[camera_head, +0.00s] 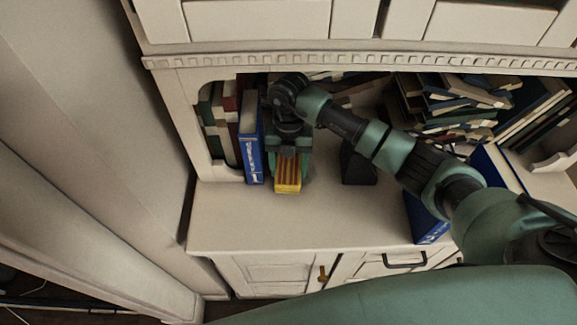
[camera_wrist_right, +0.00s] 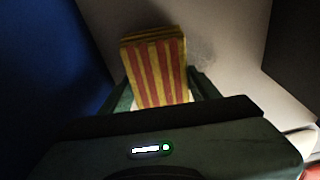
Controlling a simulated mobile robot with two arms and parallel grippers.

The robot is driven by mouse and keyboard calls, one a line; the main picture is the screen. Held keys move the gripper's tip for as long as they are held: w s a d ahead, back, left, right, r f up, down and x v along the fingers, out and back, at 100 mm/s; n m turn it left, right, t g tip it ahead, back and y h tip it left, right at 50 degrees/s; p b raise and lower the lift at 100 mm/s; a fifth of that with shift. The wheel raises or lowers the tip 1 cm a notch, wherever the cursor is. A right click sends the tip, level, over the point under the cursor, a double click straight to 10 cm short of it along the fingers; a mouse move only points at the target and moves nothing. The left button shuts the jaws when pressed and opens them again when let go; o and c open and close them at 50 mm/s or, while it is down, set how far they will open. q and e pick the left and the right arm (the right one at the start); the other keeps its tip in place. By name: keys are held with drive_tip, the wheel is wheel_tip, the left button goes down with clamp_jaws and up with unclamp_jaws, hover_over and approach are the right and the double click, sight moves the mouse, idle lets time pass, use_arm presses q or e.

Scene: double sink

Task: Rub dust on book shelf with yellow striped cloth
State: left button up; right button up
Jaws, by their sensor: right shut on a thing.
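The yellow striped cloth (camera_head: 288,176), yellow with red stripes, is a folded block in my right gripper (camera_head: 288,168). The right gripper is shut on it, and the cloth is down at the book shelf (camera_head: 225,215), near the shelf's front part. The cloth also shows in the right wrist view (camera_wrist_right: 157,70), between the fingers. I cannot tell whether it touches the shelf surface. In the wrist view a dark smudge (camera_wrist_right: 200,47) shows on the pale surface beside the cloth; it may be dust or shadow. My left gripper is not in view.
A blue book (camera_head: 250,145) stands upright close left of my right gripper. A black object (camera_head: 357,165) stands to its right. Stacked books (camera_head: 450,105) fill the right, and another blue book (camera_head: 425,222) stands near the front edge. The shelf's front left is clear.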

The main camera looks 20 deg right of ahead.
sight(318, 176)
drive_tip(key=shift+f, duration=0.15)
drive_tip(key=shift+d, duration=0.1)
drive_tip(key=shift+s+d+p, duration=0.25)
drive_tip(key=shift+d+p, duration=0.05)
drive_tip(key=shift+d, duration=0.55)
drive_tip(key=shift+s+d+p, duration=0.25)
drive_tip(key=shift+d+p, duration=0.05)
drive_tip(key=shift+d, duration=0.5)
drive_tip(key=shift+s+d+p, duration=0.1)
drive_tip(key=shift+s+d, duration=0.1)
drive_tip(key=shift+d, duration=0.5)
drive_tip(key=shift+s+d+p, duration=0.1)
drive_tip(key=shift+s+d, duration=0.1)
drive_tip(key=shift+d, duration=0.55)
drive_tip(key=shift+s+d+p, duration=0.1)
drive_tip(key=shift+s+d, duration=0.1)
drive_tip(key=shift+d, duration=0.5)
drive_tip(key=shift+a, duration=0.1)
